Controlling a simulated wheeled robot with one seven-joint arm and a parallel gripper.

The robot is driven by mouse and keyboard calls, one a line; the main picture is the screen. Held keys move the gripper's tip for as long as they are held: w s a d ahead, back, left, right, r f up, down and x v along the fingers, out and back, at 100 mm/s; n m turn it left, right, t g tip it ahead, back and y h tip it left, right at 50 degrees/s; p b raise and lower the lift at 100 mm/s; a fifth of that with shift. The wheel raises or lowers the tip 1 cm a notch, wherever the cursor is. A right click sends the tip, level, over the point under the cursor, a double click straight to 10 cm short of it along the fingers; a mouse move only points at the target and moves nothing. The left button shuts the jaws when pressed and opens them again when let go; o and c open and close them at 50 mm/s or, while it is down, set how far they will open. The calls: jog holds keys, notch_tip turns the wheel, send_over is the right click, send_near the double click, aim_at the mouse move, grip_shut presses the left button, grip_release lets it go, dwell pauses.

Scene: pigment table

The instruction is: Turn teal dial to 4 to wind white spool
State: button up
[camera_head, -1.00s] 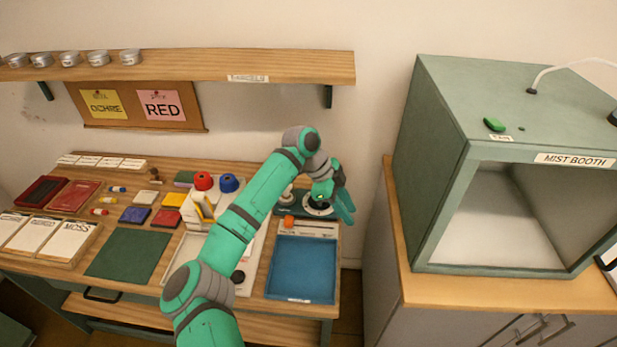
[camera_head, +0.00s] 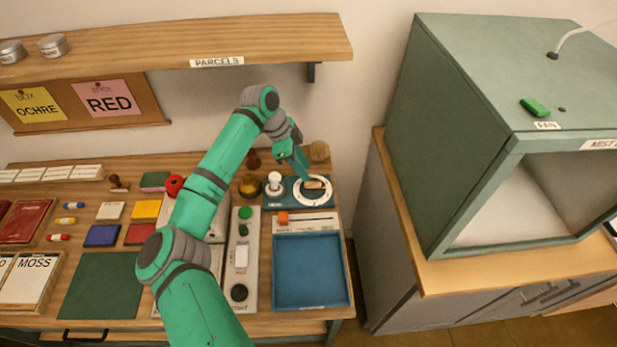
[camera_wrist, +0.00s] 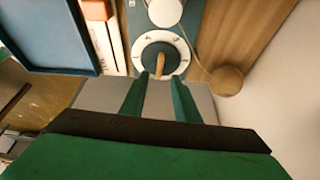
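The dial (camera_head: 312,190) has a white marked ring, a dark centre and a wooden bar handle, and sits on a teal base (camera_head: 290,203). It also shows in the wrist view (camera_wrist: 151,53), where the handle (camera_wrist: 160,66) points toward my gripper; the marks are too small to read surely. The white spool (camera_head: 274,182) stands left of the dial, and its top shows in the wrist view (camera_wrist: 165,10). My gripper (camera_head: 306,174) is at the dial. In the wrist view its fingers (camera_wrist: 160,79) are apart, with the handle's near end roughly between their tips; contact is unclear.
A wooden ball (camera_head: 319,151) stands behind the dial, with a thin cord near it in the wrist view. A blue tray (camera_head: 308,270) lies in front. A panel with green and black buttons (camera_head: 240,270) is left of it. A green booth (camera_head: 440,130) stands at right.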

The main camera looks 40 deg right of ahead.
aim_at(312, 182)
jog(key=x, duration=0.5)
jog(key=shift+d+f, duration=0.15)
jog(key=shift+f, duration=0.2)
grip_shut()
